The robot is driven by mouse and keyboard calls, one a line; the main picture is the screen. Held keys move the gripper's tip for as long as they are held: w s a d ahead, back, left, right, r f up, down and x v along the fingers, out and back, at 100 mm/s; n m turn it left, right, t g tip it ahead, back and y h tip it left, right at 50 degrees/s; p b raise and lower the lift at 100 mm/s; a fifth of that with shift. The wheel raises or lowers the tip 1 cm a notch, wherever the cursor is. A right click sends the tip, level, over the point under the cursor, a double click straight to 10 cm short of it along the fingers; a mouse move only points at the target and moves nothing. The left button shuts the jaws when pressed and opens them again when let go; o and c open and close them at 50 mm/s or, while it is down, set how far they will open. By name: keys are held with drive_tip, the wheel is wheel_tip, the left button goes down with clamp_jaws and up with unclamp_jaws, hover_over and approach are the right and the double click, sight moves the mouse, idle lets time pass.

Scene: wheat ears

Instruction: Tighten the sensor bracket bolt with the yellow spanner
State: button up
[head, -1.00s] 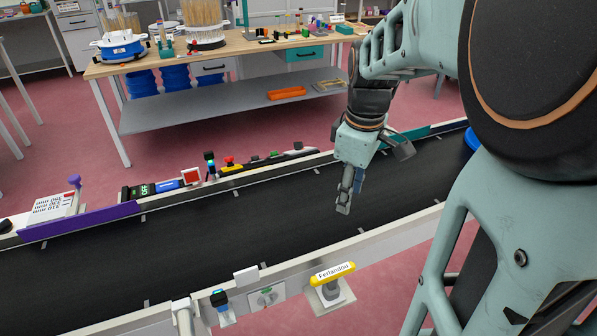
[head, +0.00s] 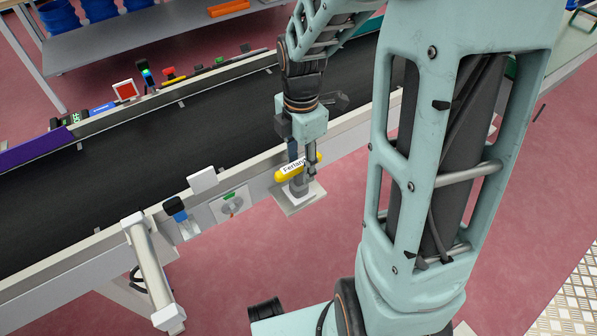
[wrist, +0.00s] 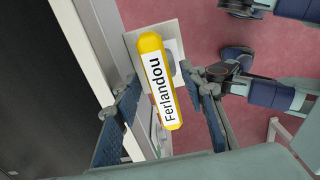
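A yellow rounded bar (head: 281,174) labelled "Ferlandou" sits on a grey mount with a pale plate (head: 296,204) at the conveyor's near side. It is the only spanner-like yellow thing, but I cannot tell that it is a spanner. My gripper (head: 302,161) points down over it. In the wrist view the bar (wrist: 150,46) lies between the open fingers, with gaps on both sides. I cannot tell whether the fingertips are level with it or above. A small black and blue device (head: 179,215) stands to the left. No bracket bolt is clearly recognisable.
The black conveyor belt (head: 130,130) is empty. A panel with a round dial (head: 230,207) and a white block (head: 203,179) are at its near edge. A red-faced box (head: 125,90) stands on the far rail. Pink floor (head: 230,265) is open in front.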

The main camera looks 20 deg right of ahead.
sight(299, 178)
drive_tip(key=f, duration=0.1)
drive_tip(key=f+b, duration=0.1)
drive_tip(key=f, duration=0.1)
drive_tip(key=f+b, duration=0.1)
drive_tip(key=f, duration=0.1)
drive_tip(key=shift+s+a+f, duration=0.15)
drive_tip(key=shift+a+f, duration=0.05)
drive_tip(key=shift+a, duration=0.05)
drive_tip(key=shift+r, duration=0.1)
clamp_jaws()
drive_tip(key=shift+r, duration=0.15)
